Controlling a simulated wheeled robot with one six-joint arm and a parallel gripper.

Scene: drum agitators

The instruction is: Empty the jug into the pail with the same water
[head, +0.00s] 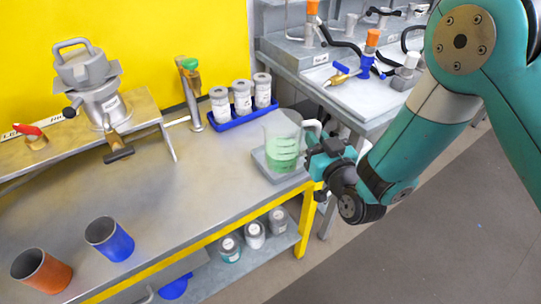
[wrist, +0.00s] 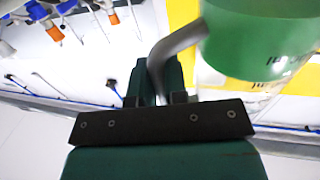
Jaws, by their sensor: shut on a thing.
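A clear jug (head: 284,128) with pale green water in its lower part stands upright at the right end of the bench, on or just above a grey square pad (head: 262,163). My gripper (head: 316,146) is at the jug's right side, shut on its handle. In the wrist view the grey handle (wrist: 178,42) runs down between my fingers (wrist: 160,80), and the jug's green body (wrist: 255,40) is at upper right. A blue pail (head: 112,242) and an orange pail (head: 42,272) stand at the bench's front left. Their contents cannot be made out.
A blue rack (head: 243,117) with several grey-lidded jars stands behind the jug. A tap post (head: 191,95) and a raised shelf (head: 85,130) with a metal machine (head: 95,85) are at the back left. The middle of the bench (head: 195,190) is clear. Jars sit on a lower shelf.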

